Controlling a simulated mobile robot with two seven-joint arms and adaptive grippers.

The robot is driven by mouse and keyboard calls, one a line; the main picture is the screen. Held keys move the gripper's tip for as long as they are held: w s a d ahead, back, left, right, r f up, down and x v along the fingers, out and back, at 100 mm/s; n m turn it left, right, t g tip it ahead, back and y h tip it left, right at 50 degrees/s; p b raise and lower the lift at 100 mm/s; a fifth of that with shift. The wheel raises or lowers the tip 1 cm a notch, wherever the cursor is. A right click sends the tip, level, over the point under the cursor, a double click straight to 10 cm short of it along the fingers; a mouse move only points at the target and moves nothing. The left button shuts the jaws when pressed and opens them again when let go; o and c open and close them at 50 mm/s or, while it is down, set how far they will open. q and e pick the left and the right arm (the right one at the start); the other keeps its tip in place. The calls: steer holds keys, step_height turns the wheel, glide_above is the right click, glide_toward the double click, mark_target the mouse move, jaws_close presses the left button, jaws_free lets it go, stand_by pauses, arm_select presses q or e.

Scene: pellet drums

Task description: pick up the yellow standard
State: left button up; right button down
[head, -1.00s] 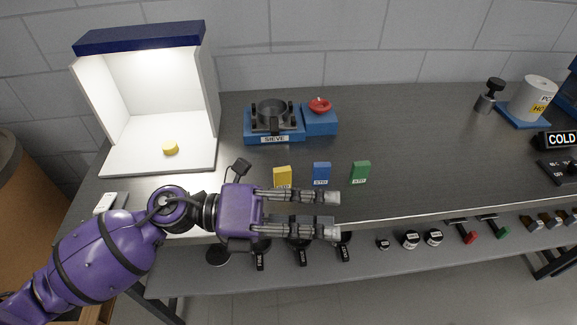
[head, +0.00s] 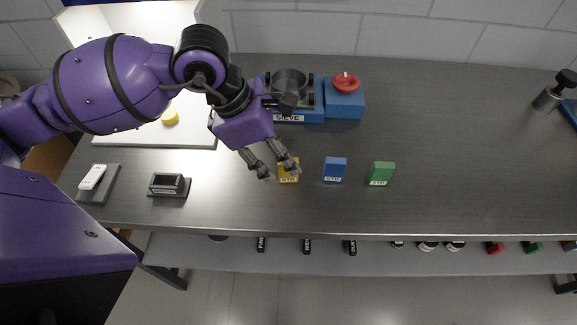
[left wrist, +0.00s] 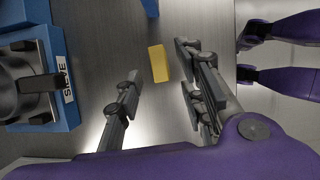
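The yellow standard (head: 289,178) is a small upright block with a white STD label on the dark bench, left of a blue standard (head: 335,169) and a green standard (head: 381,174). My left gripper (head: 282,173) is open and points down at it, one finger left of the block and the other overlapping its top in the head view. In the left wrist view the yellow standard (left wrist: 158,64) shows between the two spread fingers of the left gripper (left wrist: 158,66). I cannot tell whether a finger touches it. My right gripper is not in view.
A white booth (head: 140,137) holds a yellow puck (head: 170,117). A small display (head: 168,184) and a white device (head: 92,177) lie front left.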

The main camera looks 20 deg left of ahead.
mark_target(288, 180)
arm_select(q)
steer(key=x, duration=0.4)
steer(key=shift+w+d+f, duration=0.1)
steer(key=shift+d+f, duration=0.1)
steer(key=shift+d, duration=0.15)
jaws_close()
